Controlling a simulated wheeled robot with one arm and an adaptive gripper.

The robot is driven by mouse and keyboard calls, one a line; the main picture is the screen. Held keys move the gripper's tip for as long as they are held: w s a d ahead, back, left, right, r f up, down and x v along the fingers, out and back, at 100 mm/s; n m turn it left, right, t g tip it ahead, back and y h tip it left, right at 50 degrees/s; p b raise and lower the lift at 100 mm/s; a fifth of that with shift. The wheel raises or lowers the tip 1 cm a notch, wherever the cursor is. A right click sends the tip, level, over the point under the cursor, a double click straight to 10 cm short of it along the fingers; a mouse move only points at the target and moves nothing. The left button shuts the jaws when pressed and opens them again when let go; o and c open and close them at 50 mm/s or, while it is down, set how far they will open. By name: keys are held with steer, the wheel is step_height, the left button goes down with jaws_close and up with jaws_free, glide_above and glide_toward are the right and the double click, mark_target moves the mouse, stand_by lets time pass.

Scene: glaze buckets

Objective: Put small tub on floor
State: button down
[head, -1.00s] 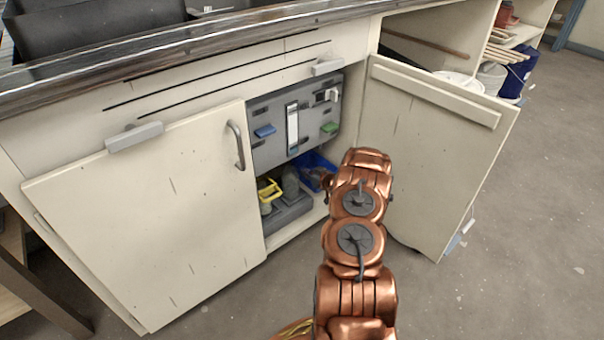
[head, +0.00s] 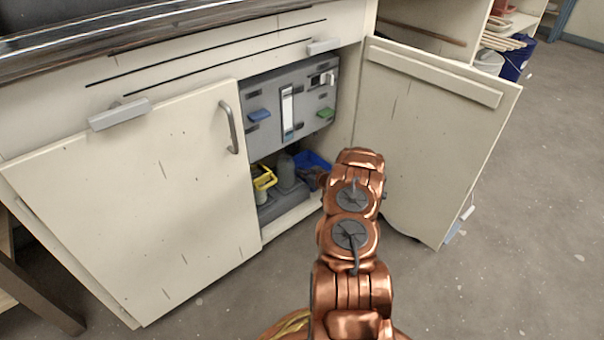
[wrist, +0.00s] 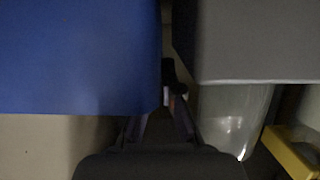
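A small blue tub (head: 312,166) sits low inside the open cabinet, partly hidden behind my arm in the head view. In the wrist view a large blue surface (wrist: 80,55), which looks like this tub, fills the upper left, very close to the camera. My gripper (wrist: 165,115) points between this blue surface and a grey box shape on the right. Its dark fingers are in deep shadow, so I cannot tell how far apart they are or whether they touch the tub. In the head view my arm hides the gripper.
A grey panel (head: 290,100) hangs above the tub. A yellow-rimmed container (head: 264,178) and grey bottles stand to its left. Grey floor (head: 530,220) on the right is clear.

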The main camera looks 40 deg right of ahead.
steer(key=shift+f, duration=0.5)
stand_by(0.3)
steer(key=c, duration=1.3)
jaws_free()
steer(key=shift+f, duration=0.1)
steer(key=shift+c, duration=0.2)
steer(key=shift+o, duration=0.5)
steer(key=shift+a, duration=0.15)
steer(key=v, duration=1.2)
steer(key=shift+d, duration=0.2)
